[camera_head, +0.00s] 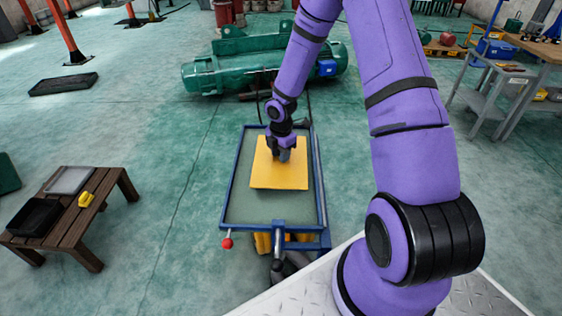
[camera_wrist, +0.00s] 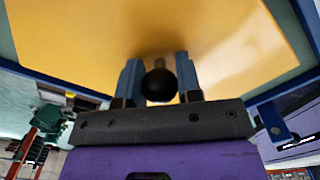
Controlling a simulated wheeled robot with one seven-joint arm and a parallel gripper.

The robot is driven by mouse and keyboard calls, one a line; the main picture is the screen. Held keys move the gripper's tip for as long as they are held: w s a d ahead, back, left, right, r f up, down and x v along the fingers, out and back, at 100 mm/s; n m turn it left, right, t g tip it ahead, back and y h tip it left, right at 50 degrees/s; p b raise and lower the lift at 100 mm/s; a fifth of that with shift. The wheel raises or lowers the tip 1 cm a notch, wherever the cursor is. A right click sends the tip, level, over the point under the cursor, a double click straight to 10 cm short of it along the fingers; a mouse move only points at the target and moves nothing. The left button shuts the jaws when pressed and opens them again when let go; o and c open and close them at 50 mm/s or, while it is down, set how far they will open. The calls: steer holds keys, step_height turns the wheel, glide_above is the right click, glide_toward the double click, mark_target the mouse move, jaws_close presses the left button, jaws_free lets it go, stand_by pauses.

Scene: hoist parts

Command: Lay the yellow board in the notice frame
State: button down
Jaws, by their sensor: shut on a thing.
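The yellow board (camera_head: 265,176) is a flat square over the grey-green top of a blue-edged cart (camera_head: 245,208). I cannot tell whether it touches the cart top. My gripper (camera_head: 284,155) is above the board and shut on its black knob. In the wrist view, the knob (camera_wrist: 159,85) is between the two fingers of the gripper (camera_wrist: 158,74), with the board (camera_wrist: 90,30) beyond them. On the low wooden table at left, a flat grey piece with a pale rim (camera_head: 69,180) may be the notice frame; I cannot be sure.
The wooden table (camera_head: 88,241) also holds a black tray (camera_head: 35,217) and a small yellow object (camera_head: 85,199). A red-knobbed lever (camera_head: 227,243) sticks out from the cart. A large green motor (camera_head: 262,68) lies behind the cart. Open floor separates cart and table.

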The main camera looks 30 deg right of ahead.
step_height(320, 180, down, 3)
steer(key=shift+f, duration=0.15)
steer(key=shift+s+f, duration=0.1)
steer(key=c, duration=0.8)
jaws_free()
steer(key=shift+f, duration=0.1)
